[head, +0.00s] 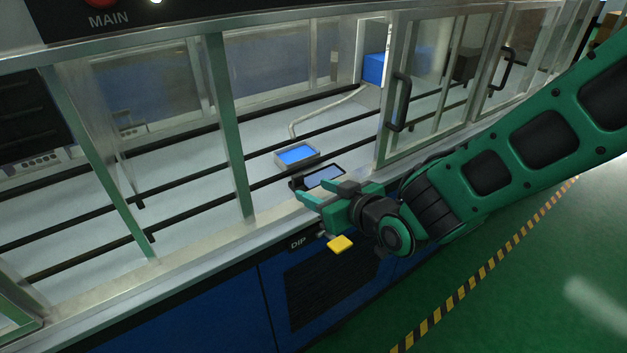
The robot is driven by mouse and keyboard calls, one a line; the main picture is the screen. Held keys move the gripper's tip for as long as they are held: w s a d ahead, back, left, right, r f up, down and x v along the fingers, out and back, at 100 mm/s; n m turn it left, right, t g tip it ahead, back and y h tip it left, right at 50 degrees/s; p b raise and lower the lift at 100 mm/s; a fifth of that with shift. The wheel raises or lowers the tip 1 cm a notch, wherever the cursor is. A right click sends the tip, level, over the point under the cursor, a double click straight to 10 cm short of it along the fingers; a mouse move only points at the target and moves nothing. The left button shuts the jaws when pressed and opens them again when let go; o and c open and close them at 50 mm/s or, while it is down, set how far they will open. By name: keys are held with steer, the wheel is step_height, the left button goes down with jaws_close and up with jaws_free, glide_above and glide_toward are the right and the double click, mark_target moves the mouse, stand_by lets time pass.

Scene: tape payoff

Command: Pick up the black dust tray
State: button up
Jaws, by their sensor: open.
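A small black tray (298,183) with a pale blue-grey inside sits at the front edge of the machine's bed, in the head view. It looks like the dust tray. My gripper (318,193) is open in front of it, and its fingers cover the tray's near side. I cannot tell whether the fingers touch the tray. Nothing shows held between them.
A metal bath with bright blue liquid (297,155) stands just behind the tray. Dark rails (190,214) cross the pale bed. A glass door with a black handle (399,102) is to the right. A yellow knob (340,243) sticks out below, near the DIP label.

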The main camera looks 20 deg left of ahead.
mark_target(300, 181)
steer(key=shift+r+x, duration=0.1)
steer(key=shift+x, duration=1.7)
steer(key=shift+r+x, duration=0.15)
steer(key=shift+x, duration=1.65)
steer(key=shift+w, duration=0.15)
steer(key=c, duration=1.1)
